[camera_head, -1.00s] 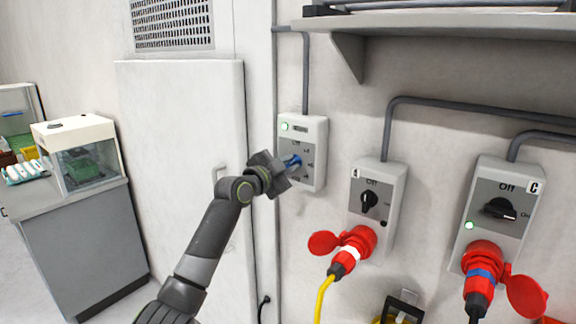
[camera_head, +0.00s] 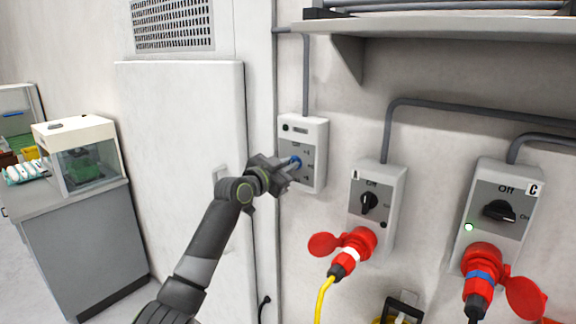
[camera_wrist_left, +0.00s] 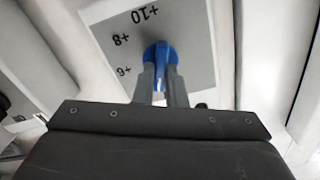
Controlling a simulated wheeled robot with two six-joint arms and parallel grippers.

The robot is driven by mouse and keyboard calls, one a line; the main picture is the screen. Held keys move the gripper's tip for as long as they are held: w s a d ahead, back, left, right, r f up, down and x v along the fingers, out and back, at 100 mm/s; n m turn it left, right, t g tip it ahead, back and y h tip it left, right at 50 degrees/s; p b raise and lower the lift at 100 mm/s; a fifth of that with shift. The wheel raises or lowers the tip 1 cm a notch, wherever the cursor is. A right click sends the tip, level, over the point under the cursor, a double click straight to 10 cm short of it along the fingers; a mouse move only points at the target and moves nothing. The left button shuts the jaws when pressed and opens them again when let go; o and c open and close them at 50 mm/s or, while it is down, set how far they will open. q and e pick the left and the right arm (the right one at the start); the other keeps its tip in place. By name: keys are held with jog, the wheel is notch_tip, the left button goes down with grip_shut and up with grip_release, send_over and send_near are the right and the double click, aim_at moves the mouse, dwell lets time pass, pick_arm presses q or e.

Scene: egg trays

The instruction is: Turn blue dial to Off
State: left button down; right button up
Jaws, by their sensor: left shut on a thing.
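The blue dial (camera_head: 296,161) is on the grey front plate of a light-grey wall box (camera_head: 319,175). My left gripper (camera_head: 290,164) reaches it from the left and is shut on the dial. In the left wrist view, the two fingers (camera_wrist_left: 161,80) sit on either side of the ridge of the blue dial (camera_wrist_left: 160,54). The marks +10, +8 and +6 show upside down around it there. The small lamp (camera_head: 285,127) at the box's top left is dark. The dial's exact pointing is hard to tell. My right gripper is not in view.
Switch box A (camera_head: 389,205) and switch box C (camera_head: 518,215), with black knobs and red plugs, are to the right. A shelf (camera_head: 450,28) juts out above. A tall pale door (camera_head: 180,120) stands left of the box; a counter (camera_head: 85,225) is farther left.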

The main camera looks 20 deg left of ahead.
pick_arm(q)
jog(key=shift+a+n+p, duration=0.1)
jog(key=shift+n+p, duration=0.5)
jog(key=shift+n, duration=1.7)
jog(key=c, duration=1.5)
grip_release()
jog(key=shift+b+v, duration=2.5)
jog(key=shift+v, duration=6.2)
